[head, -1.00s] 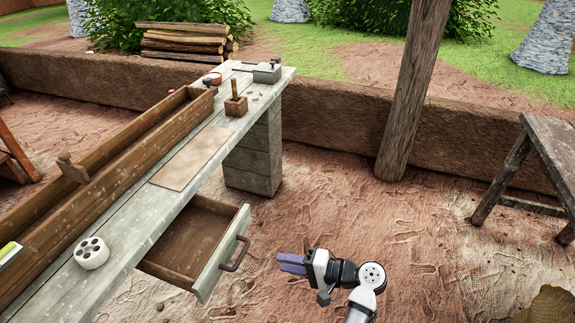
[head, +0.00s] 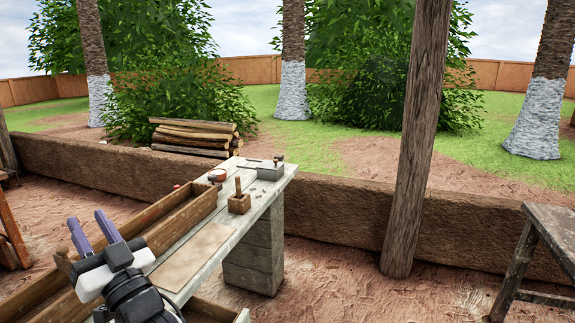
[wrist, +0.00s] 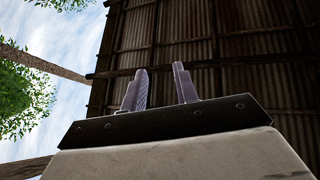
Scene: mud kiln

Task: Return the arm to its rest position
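My gripper (head: 94,231) is raised at the lower left of the head view, in front of the workbench and its long wooden trough. Its two purple fingers point up and stand apart with nothing between them. In the wrist view my gripper (wrist: 161,88) also shows two separate, empty fingers, aimed up at a corrugated roof (wrist: 220,60) and the sky. The rest of my arm is mostly out of the picture below.
The workbench (head: 235,222) holds a long wooden trough (head: 190,215), a small wooden box (head: 239,204) and a grey metal box (head: 271,172). A wooden post (head: 408,190) and a wooden table (head: 550,225) stand to the right. Bare ground lies between.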

